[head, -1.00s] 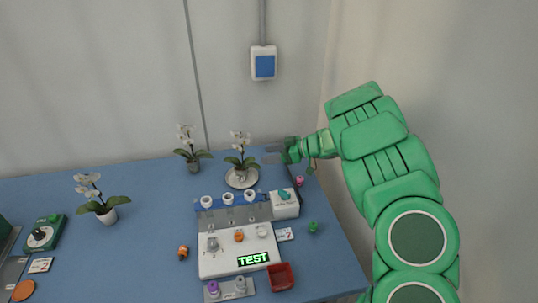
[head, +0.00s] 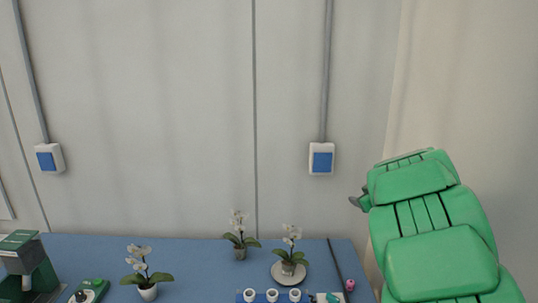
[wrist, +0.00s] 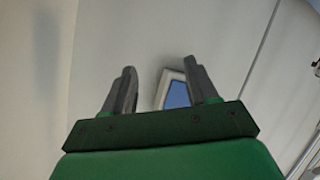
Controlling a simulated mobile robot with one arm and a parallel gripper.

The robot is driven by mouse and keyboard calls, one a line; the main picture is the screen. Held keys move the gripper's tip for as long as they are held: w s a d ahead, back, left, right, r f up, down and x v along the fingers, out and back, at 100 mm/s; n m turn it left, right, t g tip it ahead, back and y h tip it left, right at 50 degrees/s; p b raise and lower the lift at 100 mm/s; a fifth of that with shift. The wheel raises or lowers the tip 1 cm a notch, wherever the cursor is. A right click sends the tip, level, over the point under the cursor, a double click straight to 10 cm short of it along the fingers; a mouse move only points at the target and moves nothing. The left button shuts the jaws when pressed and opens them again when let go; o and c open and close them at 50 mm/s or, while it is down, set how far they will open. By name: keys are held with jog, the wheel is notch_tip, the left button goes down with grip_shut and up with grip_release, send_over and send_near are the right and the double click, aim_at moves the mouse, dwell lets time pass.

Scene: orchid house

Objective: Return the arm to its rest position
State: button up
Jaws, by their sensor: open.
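My green arm stands at the right of the head view, bent, with its upper links in front of the pale wall. My gripper (head: 357,202) shows there only as a small grey tip at the left edge of the arm; the rest of it is hidden behind the arm. In the wrist view my gripper (wrist: 160,92) has its two grey fingers well apart with nothing between them. It points at the wall, and a blue-fronted wall box (wrist: 176,93) shows beyond the fingers.
The blue table (head: 200,262) lies low in the head view, below my gripper. White orchids in pots (head: 147,290) stand on it, one on a round saucer (head: 303,275). A green machine (head: 28,270) stands at the left. The air before the wall is clear.

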jog(key=s+d+r+m+h, duration=0.5)
jog(key=s+r, duration=0.2)
jog(key=s+m+g+h, duration=0.2)
jog(key=s+m+g, duration=0.2)
jog(key=s, duration=0.6)
jog(key=s+a+f+g+y, duration=0.1)
jog(key=s+a+f+g, duration=0.15)
jog(key=s+a, duration=0.4)
jog(key=s+a+f+m+g+y, duration=0.1)
jog(key=s+a+f+g+y, duration=0.2)
jog(key=s, duration=0.7)
jog(key=s+a+f+g, duration=0.1)
jog(key=s+a+f, duration=0.2)
jog(key=s+a, duration=0.4)
jog(key=s+a+n+g+y, duration=0.1)
jog(key=s+a+g, duration=0.3)
jog(key=s, duration=1.3)
jog(key=shift+a+f+n, duration=0.2)
jog(key=shift+f+n, duration=0.1)
jog(key=shift+n, duration=0.4)
jog(key=shift+s, duration=0.1)
